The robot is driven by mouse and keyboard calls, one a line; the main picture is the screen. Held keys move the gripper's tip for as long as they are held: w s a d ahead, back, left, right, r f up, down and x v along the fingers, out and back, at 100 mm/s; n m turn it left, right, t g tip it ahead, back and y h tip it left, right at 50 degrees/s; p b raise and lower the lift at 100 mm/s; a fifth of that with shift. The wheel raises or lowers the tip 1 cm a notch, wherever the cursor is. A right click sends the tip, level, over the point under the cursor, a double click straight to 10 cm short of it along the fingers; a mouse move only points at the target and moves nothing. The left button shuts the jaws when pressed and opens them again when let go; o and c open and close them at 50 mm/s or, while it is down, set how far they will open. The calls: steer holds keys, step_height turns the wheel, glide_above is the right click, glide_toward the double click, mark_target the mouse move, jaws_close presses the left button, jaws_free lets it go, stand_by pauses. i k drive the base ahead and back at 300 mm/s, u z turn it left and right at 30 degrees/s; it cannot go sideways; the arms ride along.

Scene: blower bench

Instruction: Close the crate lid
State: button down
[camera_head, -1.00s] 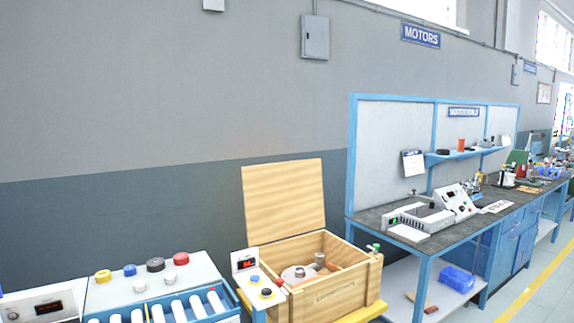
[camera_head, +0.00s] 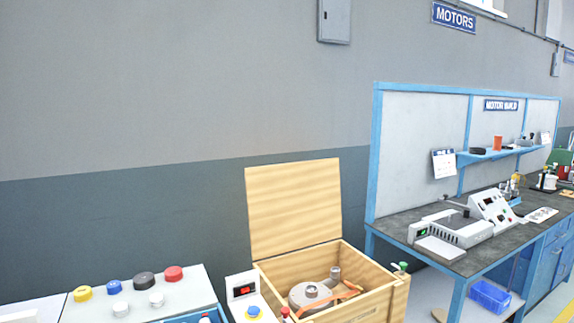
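The wooden crate (camera_head: 385,304) stands at the bottom centre-right of the head view, its front cut off by the lower edge. Its lid (camera_head: 293,210) is open and stands up at the back, leaning slightly backward. Inside the crate lies a round grey metal part (camera_head: 311,294) with a short cylinder (camera_head: 335,273) and an orange strip beside it. My gripper is not in the picture.
Left of the crate stands a small control box (camera_head: 242,290) with a red display. Farther left is a panel with coloured knobs (camera_head: 143,279). On the right is a blue-framed workbench (camera_head: 400,222) with instruments. The grey wall behind the lid is bare.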

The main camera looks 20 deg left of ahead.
mark_target(292, 206)
steer(key=u, duration=0.35)
steer(key=i, duration=0.95)
steer(key=u, duration=0.5)
